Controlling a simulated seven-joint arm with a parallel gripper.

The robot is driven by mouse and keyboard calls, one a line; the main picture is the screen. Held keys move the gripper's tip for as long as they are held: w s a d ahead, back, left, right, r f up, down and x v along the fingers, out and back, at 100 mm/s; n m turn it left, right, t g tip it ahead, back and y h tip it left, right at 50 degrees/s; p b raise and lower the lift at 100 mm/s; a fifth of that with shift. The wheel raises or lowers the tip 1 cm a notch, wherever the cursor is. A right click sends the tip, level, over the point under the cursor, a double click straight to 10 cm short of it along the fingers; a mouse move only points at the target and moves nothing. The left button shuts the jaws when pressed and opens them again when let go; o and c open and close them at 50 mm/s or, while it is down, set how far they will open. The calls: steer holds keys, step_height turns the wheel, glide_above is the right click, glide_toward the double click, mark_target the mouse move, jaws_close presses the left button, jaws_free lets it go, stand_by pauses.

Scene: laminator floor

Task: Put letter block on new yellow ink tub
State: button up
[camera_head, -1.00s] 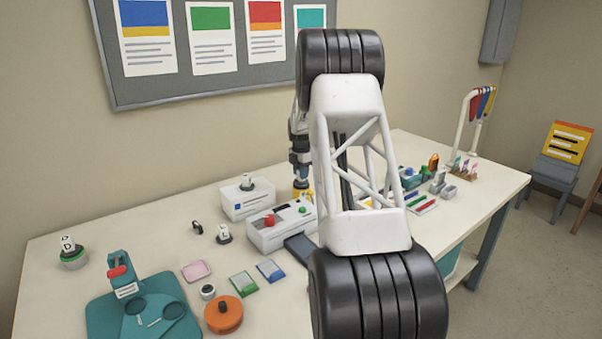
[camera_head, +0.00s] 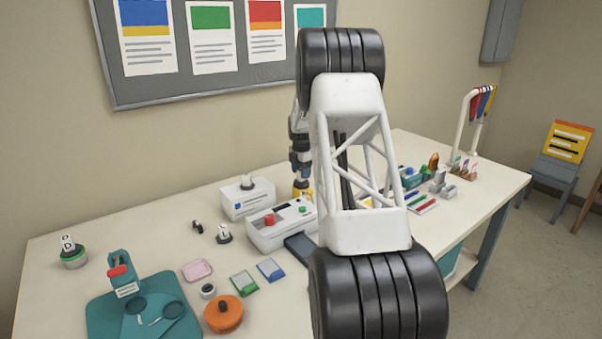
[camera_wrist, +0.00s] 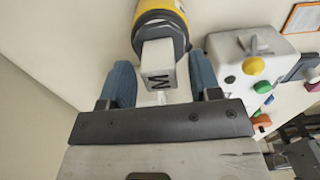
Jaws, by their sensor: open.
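The yellow ink tub (camera_wrist: 160,12) with a dark band is at the top of the wrist view, and a sliver of it shows under my gripper in the head view (camera_head: 302,190). A white letter block (camera_wrist: 157,57), with a dark letter that reads as M or W, stands against the tub's dark face and looks seated on it; the exact contact is hidden. My gripper (camera_wrist: 162,80) is open, with one blue finger on each side of the block and gaps visible beside it. In the head view, my arm hides the block.
A white machine (camera_head: 268,238) with red and green buttons stands close beside the tub. A white box (camera_head: 245,205) is behind it. Another lettered block sits on a green-banded tub (camera_head: 74,262) at far left. An orange round container (camera_head: 224,314) is at the front.

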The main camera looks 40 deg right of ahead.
mark_target(300, 170)
step_height(300, 170, up, 12)
stand_by(0.6)
steer(key=shift+f, duration=0.1)
stand_by(0.6)
steer(key=s+a+r+m, duration=0.35)
steer(key=s+a, duration=0.35)
steer(key=a, duration=0.4)
steer(key=s+a+r+m+t, duration=0.1)
steer(key=s+a+r+m, duration=0.3)
steer(key=s+a, duration=0.5)
steer(key=s+a+r+m, duration=0.2)
steer(key=s+a+r, duration=0.35)
steer(key=a, duration=0.65)
steer(key=s+a+f+m, duration=0.3)
steer(key=s+a, duration=0.2)
steer(key=s, duration=0.6)
steer(key=s+a+f+m+t, duration=0.1)
steer(key=s+a+f+m, duration=0.1)
steer(key=s+a, duration=0.4)
steer(key=s+a+f+m, duration=0.3)
steer(key=s+a+f, duration=0.1)
steer(key=s, duration=1.2)
steer(key=shift+a+f+m+t, duration=0.2)
steer(key=shift+a+m+t, duration=0.15)
steer(key=shift+a, duration=0.4)
